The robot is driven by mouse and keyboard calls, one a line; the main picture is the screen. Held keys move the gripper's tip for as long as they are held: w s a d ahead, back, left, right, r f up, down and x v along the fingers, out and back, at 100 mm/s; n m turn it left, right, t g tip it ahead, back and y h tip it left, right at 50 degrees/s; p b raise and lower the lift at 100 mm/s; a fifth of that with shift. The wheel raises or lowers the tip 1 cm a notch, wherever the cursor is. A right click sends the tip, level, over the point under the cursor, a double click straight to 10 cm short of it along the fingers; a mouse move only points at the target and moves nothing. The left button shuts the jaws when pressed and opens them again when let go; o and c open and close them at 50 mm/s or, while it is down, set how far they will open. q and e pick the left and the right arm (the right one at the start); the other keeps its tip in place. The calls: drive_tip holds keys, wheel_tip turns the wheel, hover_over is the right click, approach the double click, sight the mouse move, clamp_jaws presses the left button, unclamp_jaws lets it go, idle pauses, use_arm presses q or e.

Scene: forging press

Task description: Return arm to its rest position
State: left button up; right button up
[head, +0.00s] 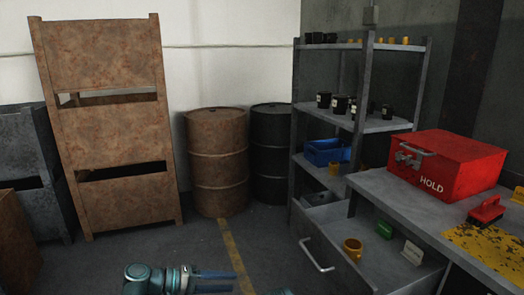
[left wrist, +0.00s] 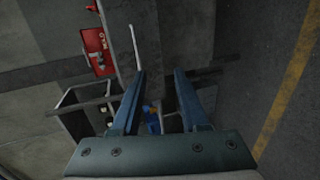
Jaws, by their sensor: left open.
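My left gripper (head: 212,283) is at the bottom edge of the head view, low over the floor and left of the open drawer. In the left wrist view its two blue fingers (left wrist: 162,103) stand apart with nothing held between them. A small teal part of my own body shows at the bottom edge of the head view, to the right of the left gripper. My right gripper cannot be made out in either view.
An open drawer (head: 322,242) holds a yellow mug (head: 352,249) and a green item (head: 384,229). A red HOLD box (head: 445,172) stands on the bench (head: 383,187). A metal shelf (head: 377,124) and drums (head: 217,162) stand behind. The floor (head: 185,252) left of the drawer is clear.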

use_arm(q)
drive_tip(key=s+d+f+m+g+y, duration=0.2)
drive_tip(key=s+f+m+y, duration=0.2)
drive_tip(key=s+f+y, duration=0.3)
drive_tip(key=s+d+f+m+g+y, duration=0.25)
drive_tip(key=s+f+y, duration=0.25)
drive_tip(key=f+y, duration=0.35)
wheel_tip(320, 180, up, 27)
drive_tip(key=p, duration=2.7)
drive_tip(key=shift+s+a+r+m, duration=0.15)
drive_tip(key=shift+a+r+m, duration=0.1)
drive_tip(key=shift+m, duration=0.1)
drive_tip(key=shift+f, duration=0.1)
